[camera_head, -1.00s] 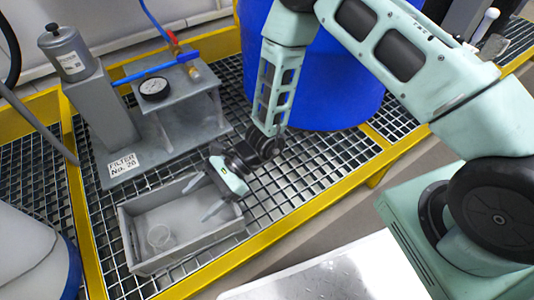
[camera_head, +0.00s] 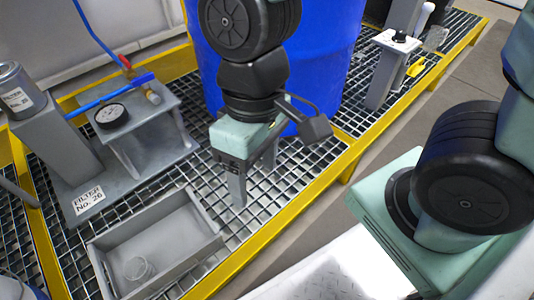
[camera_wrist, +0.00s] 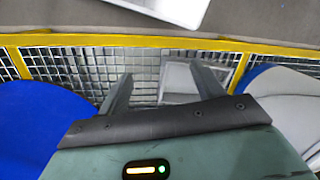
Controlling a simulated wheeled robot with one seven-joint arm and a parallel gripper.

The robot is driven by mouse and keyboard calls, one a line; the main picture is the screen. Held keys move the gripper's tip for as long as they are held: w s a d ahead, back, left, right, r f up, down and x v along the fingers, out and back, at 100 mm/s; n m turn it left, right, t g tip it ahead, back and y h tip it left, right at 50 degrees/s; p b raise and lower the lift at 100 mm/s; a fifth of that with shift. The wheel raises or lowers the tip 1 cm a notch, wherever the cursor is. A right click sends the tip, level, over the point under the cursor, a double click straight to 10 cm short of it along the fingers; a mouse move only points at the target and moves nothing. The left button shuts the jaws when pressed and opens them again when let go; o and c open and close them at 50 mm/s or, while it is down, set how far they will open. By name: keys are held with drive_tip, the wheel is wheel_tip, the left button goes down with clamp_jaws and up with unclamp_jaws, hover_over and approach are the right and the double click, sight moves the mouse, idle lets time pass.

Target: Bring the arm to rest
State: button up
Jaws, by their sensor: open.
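My gripper (camera_head: 254,178) hangs in front of the blue drum, pointing down over the metal grating, with its fingers apart and nothing between them. In the wrist view its two fingers (camera_wrist: 160,90) are spread wide, with grating and part of the grey tray beyond them. In the head view my gripper is to the right of the tray and clear of it. My arm reaches down from the top of the head view, and its upper part is cut off there.
A grey tray (camera_head: 178,268) holding a clear cup (camera_head: 138,269) sits on the grating (camera_head: 285,195). A filter stand (camera_head: 85,165) with a gauge stands at left. The blue drum (camera_head: 335,60) is close behind my gripper. A yellow rail (camera_head: 300,200) edges the platform. A grey post stand (camera_head: 385,75) is at the back right.

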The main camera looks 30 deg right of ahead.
drive_tip(key=shift+d+r+n+t+h, duration=0.15)
drive_tip(key=shift+d+r+n+t, duration=0.25)
drive_tip(key=shift+d, duration=0.15)
drive_tip(key=shift+d+r+n+t+h, duration=0.15)
drive_tip(key=shift+d+r+n+t, duration=0.15)
drive_tip(key=shift+d+t, duration=0.15)
drive_tip(key=shift+r, duration=0.15)
